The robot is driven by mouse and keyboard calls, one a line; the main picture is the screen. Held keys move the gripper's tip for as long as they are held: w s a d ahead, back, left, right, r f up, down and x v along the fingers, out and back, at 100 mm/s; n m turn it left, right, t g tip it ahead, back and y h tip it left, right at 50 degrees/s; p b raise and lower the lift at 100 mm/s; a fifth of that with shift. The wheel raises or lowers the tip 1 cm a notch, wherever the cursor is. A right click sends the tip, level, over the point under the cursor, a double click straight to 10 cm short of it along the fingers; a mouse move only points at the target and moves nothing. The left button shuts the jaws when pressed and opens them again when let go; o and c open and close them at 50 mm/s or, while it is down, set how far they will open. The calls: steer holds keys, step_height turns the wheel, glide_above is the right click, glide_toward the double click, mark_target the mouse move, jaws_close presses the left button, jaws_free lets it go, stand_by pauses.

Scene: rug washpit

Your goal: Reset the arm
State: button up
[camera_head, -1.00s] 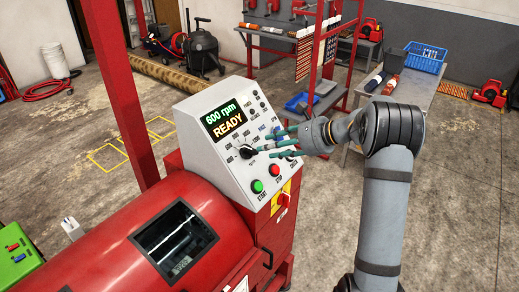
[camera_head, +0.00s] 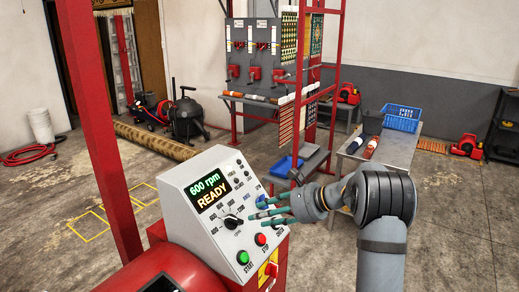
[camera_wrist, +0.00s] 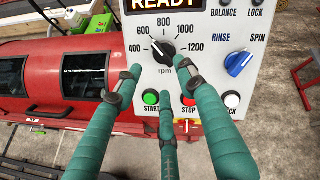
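My gripper (camera_head: 255,207) has three teal fingers and is in front of the sloped white control panel (camera_head: 205,173). In the wrist view my gripper (camera_wrist: 163,90) is open, its fingers spread with nothing between them. The black rpm knob (camera_wrist: 162,49) lies beyond the fingertips, apart from them as far as I can tell; its pointer is near 600. The knob also shows in the head view (camera_head: 232,221). The display (camera_head: 212,195) reads "600 rpm READY". One finger partly covers the red stop button (camera_wrist: 188,100); the green start button (camera_wrist: 151,98) is clear.
The red machine drum (camera_wrist: 60,85) is left of the panel. A blue selector knob (camera_wrist: 238,63) sits between RINSE and SPIN. A red post (camera_head: 105,130) rises behind the machine. A grey table with a blue crate (camera_head: 402,117) stands behind my arm.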

mark_target(236, 221)
steer(key=x, duration=1)
steer(key=shift+d, duration=0.1)
steer(key=shift+s+d+r, duration=0.1)
